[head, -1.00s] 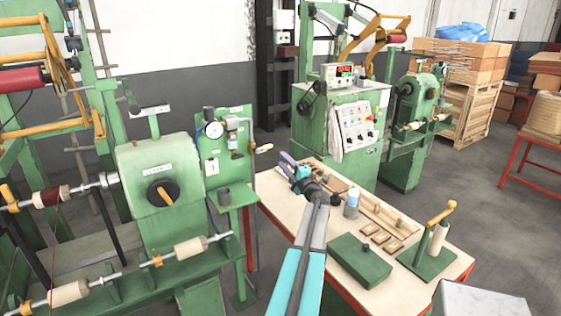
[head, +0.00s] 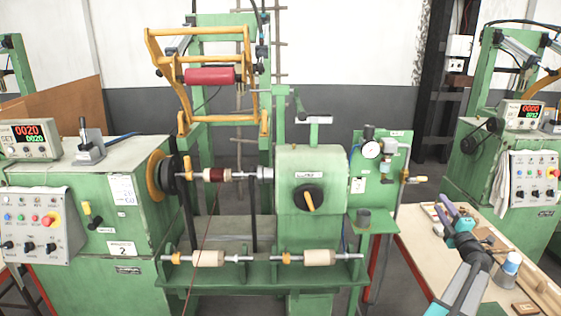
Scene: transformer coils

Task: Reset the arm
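My arm reaches up from the lower right in the head view. My gripper (head: 442,204) is above the left end of the wooden-topped workbench (head: 415,242). Its two purple-grey fingers point up and to the left, and their tips look apart. Nothing shows between them. The green coil winding machine (head: 312,170) stands in the middle, apart from my gripper.
A spool with dark red wire (head: 216,175) sits on the machine's shaft. Two pale spools (head: 208,258) lie on the lower rail. A control box (head: 40,225) is at left, another machine (head: 490,165) at right. A blue-capped bottle (head: 508,268) stands on the bench.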

